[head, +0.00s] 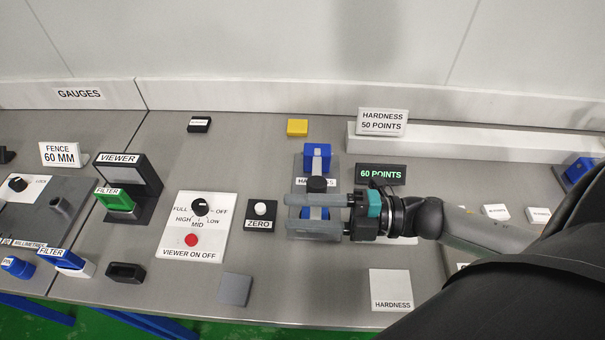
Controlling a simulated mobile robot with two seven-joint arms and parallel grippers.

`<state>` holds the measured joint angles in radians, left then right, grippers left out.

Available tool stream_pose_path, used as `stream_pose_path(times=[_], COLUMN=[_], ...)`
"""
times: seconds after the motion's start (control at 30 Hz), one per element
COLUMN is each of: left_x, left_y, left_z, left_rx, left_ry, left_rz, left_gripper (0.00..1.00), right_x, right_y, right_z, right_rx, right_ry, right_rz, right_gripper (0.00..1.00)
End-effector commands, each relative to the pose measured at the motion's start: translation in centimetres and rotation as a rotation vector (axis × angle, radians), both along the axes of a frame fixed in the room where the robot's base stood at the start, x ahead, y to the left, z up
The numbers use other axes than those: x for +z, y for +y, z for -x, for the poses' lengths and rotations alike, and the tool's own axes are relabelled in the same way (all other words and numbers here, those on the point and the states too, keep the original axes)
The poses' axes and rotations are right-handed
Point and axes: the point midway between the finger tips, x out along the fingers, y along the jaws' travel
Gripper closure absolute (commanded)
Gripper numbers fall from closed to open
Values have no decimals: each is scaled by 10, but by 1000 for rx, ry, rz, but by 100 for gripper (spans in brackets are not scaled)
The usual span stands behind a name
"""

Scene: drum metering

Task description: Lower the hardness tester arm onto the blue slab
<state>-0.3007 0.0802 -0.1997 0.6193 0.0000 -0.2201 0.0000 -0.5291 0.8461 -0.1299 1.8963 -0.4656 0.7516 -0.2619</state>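The hardness tester (317,152) stands mid-bench, with a blue block at its back and a pale arm (317,164) running forward to a black knob (317,184). A blue piece (308,213), apparently the blue slab, shows in front of the knob, between the fingers of my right gripper (290,214). This gripper comes from the right with its fingers apart, one behind the other. The rear finger lies just in front of the knob and hides part of the tester. I cannot tell whether the arm touches the slab. My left gripper is out of view.
A dark display (381,174) reads 60 POINTS; a card (382,122) behind reads HARDNESS 50 POINTS. The ZERO button (262,208) and viewer panel (193,227) stand left of my gripper. A grey tile (235,289) and white HARDNESS plate (391,289) lie in front.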

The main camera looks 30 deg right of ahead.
Motion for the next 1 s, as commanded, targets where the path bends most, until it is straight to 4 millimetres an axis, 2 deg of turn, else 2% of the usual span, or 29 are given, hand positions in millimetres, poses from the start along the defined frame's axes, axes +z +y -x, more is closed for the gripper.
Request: stream_pose_path(times=[0.03,0.1,0.3,0.5,0.73,0.87,1.0], left_x=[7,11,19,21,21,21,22], left_y=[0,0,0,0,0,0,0], left_z=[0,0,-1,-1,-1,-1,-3], left_rx=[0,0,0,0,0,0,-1], left_ry=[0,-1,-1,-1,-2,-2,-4], left_rz=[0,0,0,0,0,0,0], left_gripper=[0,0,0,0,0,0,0], right_x=[16,31,62,72,73,74,82], right_y=[0,0,0,0,0,1,14], right_z=[1,1,1,0,0,0,0], right_rx=[3,2,0,-1,-1,8,92], right_ry=[1,0,2,4,3,-8,-98], right_rz=[1,3,1,1,1,4,35], right_gripper=[49,49,49,49,49,62,77])
